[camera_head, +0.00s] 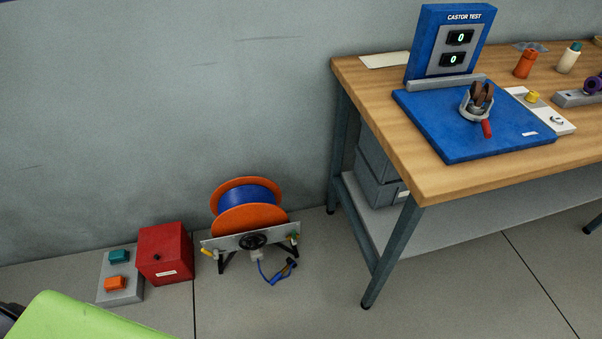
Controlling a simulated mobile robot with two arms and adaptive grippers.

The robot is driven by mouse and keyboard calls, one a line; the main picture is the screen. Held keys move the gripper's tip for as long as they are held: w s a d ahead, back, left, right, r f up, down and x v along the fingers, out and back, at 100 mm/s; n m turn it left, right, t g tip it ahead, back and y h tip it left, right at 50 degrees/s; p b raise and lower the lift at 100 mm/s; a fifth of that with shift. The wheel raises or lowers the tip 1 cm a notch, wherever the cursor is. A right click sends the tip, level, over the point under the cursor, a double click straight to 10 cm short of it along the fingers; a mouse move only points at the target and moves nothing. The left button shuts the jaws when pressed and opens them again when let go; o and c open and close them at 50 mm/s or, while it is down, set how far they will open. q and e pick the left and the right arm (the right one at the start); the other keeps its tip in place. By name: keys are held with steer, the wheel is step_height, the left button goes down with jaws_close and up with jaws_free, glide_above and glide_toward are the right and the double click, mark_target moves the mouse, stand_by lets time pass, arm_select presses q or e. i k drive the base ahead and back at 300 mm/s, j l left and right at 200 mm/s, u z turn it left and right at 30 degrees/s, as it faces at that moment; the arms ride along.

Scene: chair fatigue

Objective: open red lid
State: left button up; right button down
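A red box (165,252) stands on the floor near the wall at the lower left. A small dark knob or hole and a white label show on its front. Its top face looks closed, and I cannot tell where a lid meets the body. Neither of my grippers is in the head view, so nothing is seen touching the box.
A grey panel (121,288) with teal and orange buttons is left of the box. A reel (247,208) with blue hose stands right of it. A wooden workbench (372,92) holds a blue castor tester (432,127). A green surface (85,318) fills the lower left.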

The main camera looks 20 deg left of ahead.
mark_target(161, 243)
steer(key=u, duration=1.8)
